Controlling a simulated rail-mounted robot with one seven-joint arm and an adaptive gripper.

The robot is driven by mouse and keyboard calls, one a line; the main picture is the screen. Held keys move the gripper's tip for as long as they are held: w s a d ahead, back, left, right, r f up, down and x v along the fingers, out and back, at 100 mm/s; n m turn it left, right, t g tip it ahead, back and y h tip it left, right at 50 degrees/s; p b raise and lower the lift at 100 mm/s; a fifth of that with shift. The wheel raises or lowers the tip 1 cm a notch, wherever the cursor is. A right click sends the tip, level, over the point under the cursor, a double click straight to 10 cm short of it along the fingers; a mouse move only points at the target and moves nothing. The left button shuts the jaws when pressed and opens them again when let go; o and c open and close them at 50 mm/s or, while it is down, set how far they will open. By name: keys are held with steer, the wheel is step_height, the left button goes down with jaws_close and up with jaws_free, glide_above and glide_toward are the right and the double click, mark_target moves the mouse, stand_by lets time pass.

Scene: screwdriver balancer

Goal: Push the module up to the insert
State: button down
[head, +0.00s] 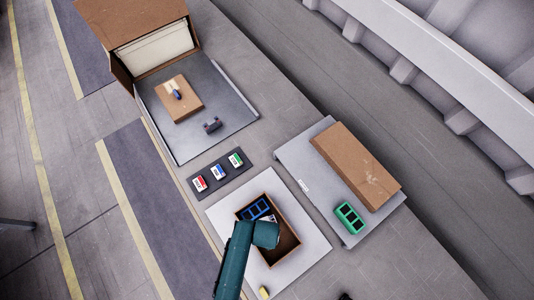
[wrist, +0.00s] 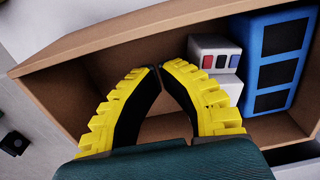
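An open brown box (head: 290,249) stands on a pale plate in the head view; its wall (wrist: 150,32) also crosses the wrist view. Inside it at the right of the wrist view is a blue module (wrist: 272,60) with several dark windows, also visible in the head view (head: 250,211). Against its left side is a white block (wrist: 213,50) with small red, blue and dark squares. I cannot tell which is the insert. My gripper (wrist: 156,67), with yellow ribbed fingers, is inside the box, left of the white block. Its fingertips almost meet, with nothing between them.
The pale plate (head: 313,235) surrounds the box. A green module (head: 349,217) and a brown block (head: 355,166) lie on a grey plate to the right. A dark strip with several coloured cards (head: 218,171) lies behind. A brown case (head: 150,45) stands far left.

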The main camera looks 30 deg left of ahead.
steer(key=shift+w+a, duration=0.25)
steer(key=shift+a, duration=0.25)
steer(key=shift+w+a, duration=0.2)
steer(key=shift+a, duration=0.3)
steer(key=shift+s+d, duration=0.1)
steer(key=shift+d, duration=0.05)
steer(key=shift+s+d, duration=0.15)
steer(key=shift+d, duration=0.25)
steer(key=shift+r+p, duration=0.2)
steer(key=shift+p, duration=0.2)
step_height(320, 180, up, 7)
steer(key=p, duration=0.6)
steer(key=shift+f+p, duration=0.2)
steer(key=shift+p, duration=0.2)
